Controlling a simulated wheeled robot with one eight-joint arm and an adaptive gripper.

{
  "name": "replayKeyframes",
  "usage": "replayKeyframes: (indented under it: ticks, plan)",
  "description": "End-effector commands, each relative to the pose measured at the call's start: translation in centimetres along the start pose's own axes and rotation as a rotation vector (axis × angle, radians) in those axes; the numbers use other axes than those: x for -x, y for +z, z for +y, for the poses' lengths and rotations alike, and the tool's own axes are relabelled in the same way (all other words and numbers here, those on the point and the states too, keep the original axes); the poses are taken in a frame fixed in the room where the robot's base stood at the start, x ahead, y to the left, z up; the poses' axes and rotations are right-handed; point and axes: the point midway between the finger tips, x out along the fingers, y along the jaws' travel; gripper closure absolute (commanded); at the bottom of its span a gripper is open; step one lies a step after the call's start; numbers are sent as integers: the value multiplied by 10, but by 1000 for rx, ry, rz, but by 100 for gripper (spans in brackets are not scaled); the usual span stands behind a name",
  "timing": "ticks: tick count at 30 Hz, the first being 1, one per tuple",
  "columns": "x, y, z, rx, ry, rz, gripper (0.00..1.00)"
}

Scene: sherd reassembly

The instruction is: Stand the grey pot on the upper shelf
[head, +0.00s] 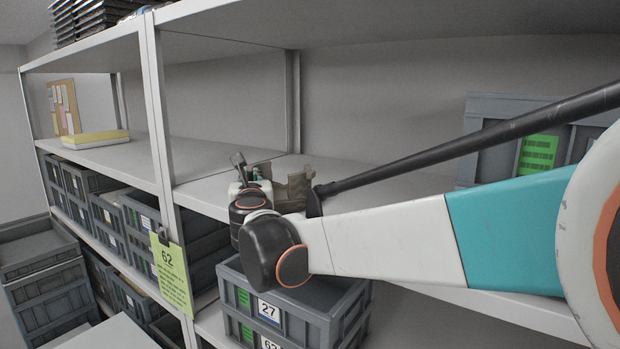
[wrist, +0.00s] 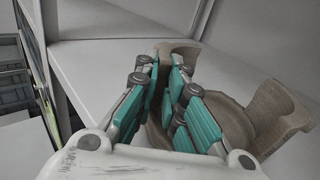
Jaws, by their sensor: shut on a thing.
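The grey pot (wrist: 232,118) is a brownish-grey, broken-edged vessel with an uneven, gapped wall. It fills the right of the wrist view and also shows in the head view (head: 293,188), partly behind my arm. My gripper (wrist: 166,78) has its teal fingers closed on the pot's wall; the fingers hide part of it. In the head view my gripper (head: 252,175) is at the pot's left side. The pot is over the upper shelf (head: 203,192), near its front edge. I cannot tell whether its base touches the board.
Shelf uprights (head: 158,130) stand left of the pot. A grey crate (head: 480,155) with a green label sits on the right of the upper shelf. Grey crates (head: 300,305) are below. The shelf behind the pot looks clear. A yellow-topped stack (head: 95,138) lies in the left bay.

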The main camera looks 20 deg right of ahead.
Motion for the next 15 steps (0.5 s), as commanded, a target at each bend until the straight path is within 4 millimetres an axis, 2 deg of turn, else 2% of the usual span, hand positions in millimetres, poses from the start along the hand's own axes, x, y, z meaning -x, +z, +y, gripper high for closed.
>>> replayKeyframes:
  ticks: [8,9,11,15]
  plan:
    - [2,-2,0,2,1,0,100]
    - [2,-2,0,0,1,0,84]
    - [2,-2,0,0,1,0,70]
    - [2,-2,0,0,1,0,70]
